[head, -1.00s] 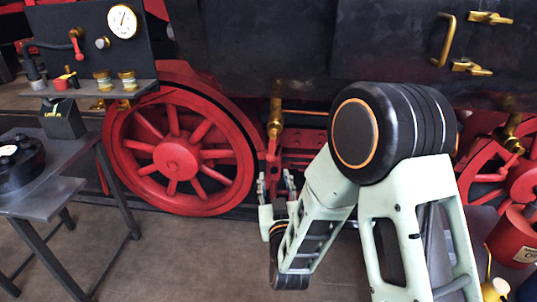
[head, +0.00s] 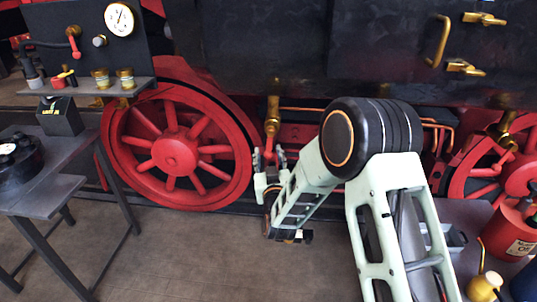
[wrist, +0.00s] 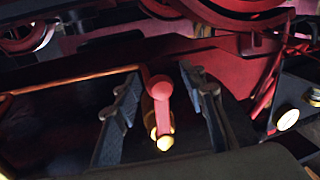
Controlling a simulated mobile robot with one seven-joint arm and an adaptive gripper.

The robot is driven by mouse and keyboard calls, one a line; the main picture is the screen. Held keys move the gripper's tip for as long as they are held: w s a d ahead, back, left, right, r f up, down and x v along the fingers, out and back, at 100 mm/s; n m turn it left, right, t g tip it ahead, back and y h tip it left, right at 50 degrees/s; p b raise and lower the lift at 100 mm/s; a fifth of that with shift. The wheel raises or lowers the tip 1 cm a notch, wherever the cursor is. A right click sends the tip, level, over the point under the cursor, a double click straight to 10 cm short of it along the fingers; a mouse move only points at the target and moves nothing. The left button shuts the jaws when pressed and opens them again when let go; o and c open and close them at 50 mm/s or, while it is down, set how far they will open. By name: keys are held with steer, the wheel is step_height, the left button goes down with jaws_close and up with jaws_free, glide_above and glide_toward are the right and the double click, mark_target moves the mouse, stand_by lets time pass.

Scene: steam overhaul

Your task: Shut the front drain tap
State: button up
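A brass drain tap (head: 273,112) with a red lever hangs upright below the black engine side, right of the large red wheel. In the wrist view its red lever (wrist: 163,105) stands between my fingers, with brass parts (wrist: 165,143) at its lower end. My gripper (head: 269,160) is just below the tap in the head view, fingers up. In the wrist view my gripper (wrist: 162,88) is open, one dark finger on each side of the lever, with visible gaps. A second brass tap (head: 504,128) sits at the right wheel. I cannot tell which is named front.
The red spoked wheel (head: 175,152) stands left of my gripper. A grey bench (head: 60,195) stands at left, below a gauge panel (head: 85,45). A red oil can (head: 508,235) stands at lower right. The floor between is clear.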

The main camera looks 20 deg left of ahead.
jaws_close()
